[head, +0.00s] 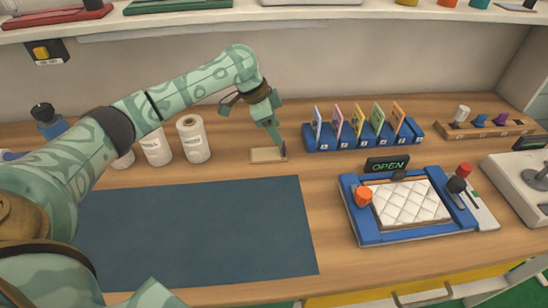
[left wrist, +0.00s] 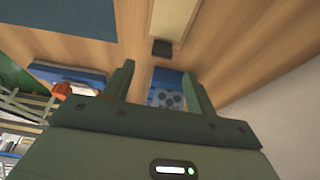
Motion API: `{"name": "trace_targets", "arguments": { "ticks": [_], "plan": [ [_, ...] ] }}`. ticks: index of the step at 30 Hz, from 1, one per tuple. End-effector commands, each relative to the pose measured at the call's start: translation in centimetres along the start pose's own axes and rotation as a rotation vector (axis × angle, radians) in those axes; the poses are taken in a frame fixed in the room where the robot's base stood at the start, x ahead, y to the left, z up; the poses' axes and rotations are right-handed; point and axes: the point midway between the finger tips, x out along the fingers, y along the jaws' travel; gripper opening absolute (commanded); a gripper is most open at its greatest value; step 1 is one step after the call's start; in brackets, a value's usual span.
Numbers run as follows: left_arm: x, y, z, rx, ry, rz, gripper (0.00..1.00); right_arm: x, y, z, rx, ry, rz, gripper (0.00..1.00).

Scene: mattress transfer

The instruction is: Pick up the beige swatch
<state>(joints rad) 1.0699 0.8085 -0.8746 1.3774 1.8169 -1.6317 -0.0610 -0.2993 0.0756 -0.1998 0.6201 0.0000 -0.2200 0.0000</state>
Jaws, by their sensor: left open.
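The beige swatch (head: 265,155) lies flat on the wooden bench, just behind the dark blue mat, in the head view. A small dark piece sits at its right end. In the left wrist view the swatch (left wrist: 172,18) is at the top, with the dark piece (left wrist: 161,48) at its near end. My left gripper (head: 279,142) points down over that right end. In the left wrist view its two fingers (left wrist: 158,70) are apart with nothing held between them. I cannot tell how high the tips are above the bench. My right gripper is not in view.
White bottles (head: 193,139) stand left of the swatch. A blue rack (head: 360,141) of coloured cards stands close on its right. A blue frame (head: 370,235) with a quilted white pad and an "OPEN" sign is front right. The dark blue mat (head: 200,230) is bare.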

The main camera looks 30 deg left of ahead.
Motion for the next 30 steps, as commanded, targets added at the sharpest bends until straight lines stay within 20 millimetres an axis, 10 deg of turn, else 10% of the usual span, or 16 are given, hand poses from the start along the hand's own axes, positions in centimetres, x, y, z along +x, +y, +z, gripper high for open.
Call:
{"name": "trace_targets", "arguments": {
  "ticks": [15,22,28,30],
  "plan": [
    [6.4,-0.3,0.3,-0.001,-0.002,0.002,0.56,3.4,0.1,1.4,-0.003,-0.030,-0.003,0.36],
    [6.3,-0.4,0.1,0.000,0.000,-0.002,0.56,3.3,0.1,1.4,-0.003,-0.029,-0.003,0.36],
    [6.3,-0.3,0.1,0.000,0.000,-0.002,0.08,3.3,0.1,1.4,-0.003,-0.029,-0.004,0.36],
    [6.3,-0.3,0.1,0.000,0.000,-0.002,0.08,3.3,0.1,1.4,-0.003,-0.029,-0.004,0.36]
  ]
}}
